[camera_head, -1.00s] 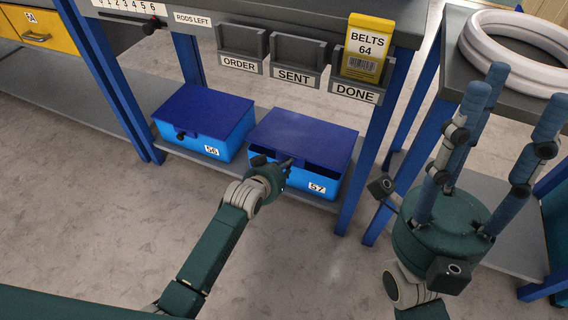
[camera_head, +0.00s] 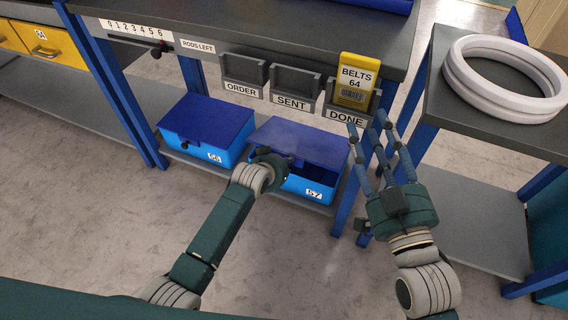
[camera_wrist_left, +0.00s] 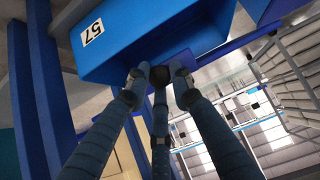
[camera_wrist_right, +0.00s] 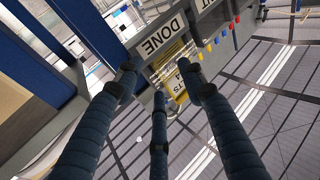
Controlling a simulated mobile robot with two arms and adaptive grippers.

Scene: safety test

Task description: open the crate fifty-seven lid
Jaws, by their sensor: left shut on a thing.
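Crate fifty-seven (camera_head: 308,190) is a light blue box with a dark blue lid (camera_head: 297,139), on the low shelf. A dark band shows under the lid's front edge, which looks slightly raised. My left gripper (camera_head: 280,162) is at the lid's front left and shut on what appears to be its dark knob, mostly hidden by the fingers. In the left wrist view the crate (camera_wrist_left: 125,45) is upside down, with the fingers (camera_wrist_left: 160,74) close together at its edge. My right gripper (camera_head: 368,130) is open and empty, fingers pointing up near the DONE bin.
Crate fifty-six (camera_head: 205,149), lid closed, stands left of it. Above hang the ORDER (camera_head: 243,72), SENT (camera_head: 294,86) and DONE bins; a yellow BELTS 64 box (camera_head: 356,80) is in DONE. A blue table leg (camera_head: 345,205) stands close right. White rings (camera_head: 505,78) lie on the right table.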

